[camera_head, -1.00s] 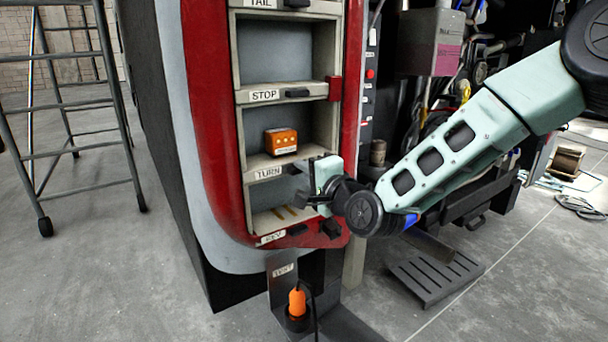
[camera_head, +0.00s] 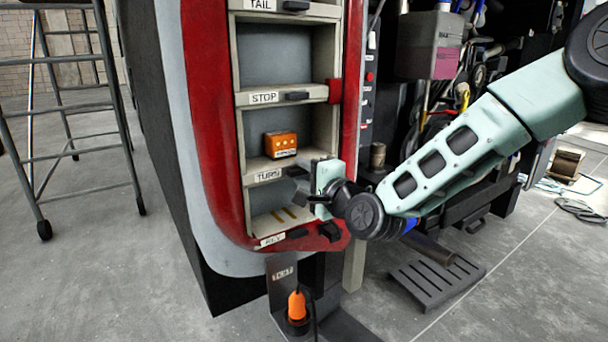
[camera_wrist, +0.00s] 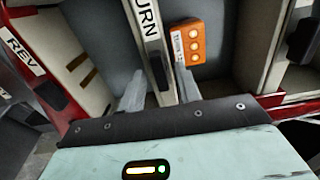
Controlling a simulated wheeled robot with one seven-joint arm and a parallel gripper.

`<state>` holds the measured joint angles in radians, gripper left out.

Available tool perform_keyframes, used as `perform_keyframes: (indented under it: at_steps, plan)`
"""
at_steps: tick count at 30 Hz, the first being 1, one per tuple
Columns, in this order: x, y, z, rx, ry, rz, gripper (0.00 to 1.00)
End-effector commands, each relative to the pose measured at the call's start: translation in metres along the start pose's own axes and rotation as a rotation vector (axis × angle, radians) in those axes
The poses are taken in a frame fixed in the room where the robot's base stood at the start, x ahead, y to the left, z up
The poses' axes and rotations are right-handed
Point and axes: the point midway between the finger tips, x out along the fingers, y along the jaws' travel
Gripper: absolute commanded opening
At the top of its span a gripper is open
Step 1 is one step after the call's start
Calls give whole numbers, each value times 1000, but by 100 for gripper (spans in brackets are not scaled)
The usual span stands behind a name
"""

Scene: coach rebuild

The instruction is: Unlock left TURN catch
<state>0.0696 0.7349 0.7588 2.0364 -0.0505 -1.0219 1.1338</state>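The TURN rail (camera_head: 276,174) is a pale shelf edge with a black-on-white label, below the STOP rail in a red-framed rack. The same rail runs between my fingers in the wrist view (camera_wrist: 150,40). A dark catch (camera_wrist: 159,74) sits on it just past the label. In the head view my gripper mostly hides this catch. My gripper (camera_wrist: 160,88) has one grey finger on each side of the rail and catch, with the fingers apart. Whether either finger touches the catch cannot be told.
An orange box (camera_head: 281,144) stands on the shelf just above the TURN rail. The STOP catch (camera_head: 297,96) and REV catch (camera_head: 298,233) lie above and below. A red block (camera_head: 334,91) is at the right frame. An orange-handled tool (camera_head: 297,305) stands below.

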Motion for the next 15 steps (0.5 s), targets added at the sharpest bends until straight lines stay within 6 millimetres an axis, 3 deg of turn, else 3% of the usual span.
perform_keyframes:
  at_steps: [8,15]
  plan:
    - [-5,-1,0,-2,-1,-1,34]
    - [-46,0,0,-4,-1,0,34]
